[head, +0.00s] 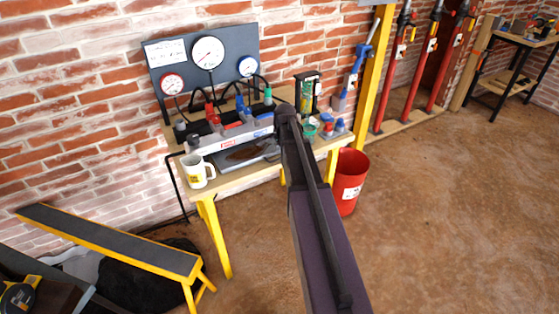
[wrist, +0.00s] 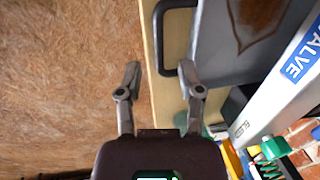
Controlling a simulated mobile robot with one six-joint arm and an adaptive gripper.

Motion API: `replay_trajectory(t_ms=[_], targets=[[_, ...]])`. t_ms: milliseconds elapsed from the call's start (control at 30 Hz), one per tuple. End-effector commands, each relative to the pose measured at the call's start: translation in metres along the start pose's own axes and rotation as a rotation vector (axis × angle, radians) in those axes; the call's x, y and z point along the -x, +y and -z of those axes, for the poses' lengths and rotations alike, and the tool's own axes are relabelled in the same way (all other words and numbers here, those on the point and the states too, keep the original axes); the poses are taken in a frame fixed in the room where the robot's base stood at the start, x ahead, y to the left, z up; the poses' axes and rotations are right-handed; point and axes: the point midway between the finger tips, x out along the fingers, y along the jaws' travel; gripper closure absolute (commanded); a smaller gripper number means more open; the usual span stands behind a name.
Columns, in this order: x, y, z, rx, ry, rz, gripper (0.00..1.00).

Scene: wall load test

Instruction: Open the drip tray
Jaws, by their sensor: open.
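The drip tray (wrist: 222,60) is a flat dark grey tray with a brown stain. It lies along the bench edge in the wrist view, with a black loop handle (wrist: 164,40) on its front side. In the head view the tray (head: 240,158) sits low on the bench below the valve manifold (head: 238,134). My gripper (wrist: 159,72) is open, its fingers spread. In the picture the near end of the handle lies between the fingertips; I see no contact. In the head view my arm hides the gripper.
The wooden bench (head: 228,179) carries a white mug (head: 195,171) left of the tray and small coloured parts at right. A gauge board (head: 205,62) stands behind. A red bucket (head: 349,180) stands on the floor, right of the bench. A yellow-edged step (head: 110,240) stands at front left.

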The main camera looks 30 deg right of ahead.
Motion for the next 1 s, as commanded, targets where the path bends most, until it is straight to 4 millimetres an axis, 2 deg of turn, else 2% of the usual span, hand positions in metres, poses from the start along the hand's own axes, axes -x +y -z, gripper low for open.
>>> replay_trajectory(t_ms=[33, 300, 767, 833, 933, 1000], targets=[[-0.008, 0.0, 0.0, 0.0, 0.0, 0.0, 0.52], [-0.021, 0.0, 0.0, 0.0, 0.0, 0.0, 0.52], [-0.023, 0.0, 0.0, 0.0, 0.0, 0.0, 0.52], [-0.023, 0.0, 0.0, 0.0, 0.0, 0.0, 0.67], [-0.023, 0.0, 0.0, 0.0, 0.0, 0.0, 0.96], [-0.023, 0.0, 0.0, 0.0, 0.0, 0.0, 1.0]])
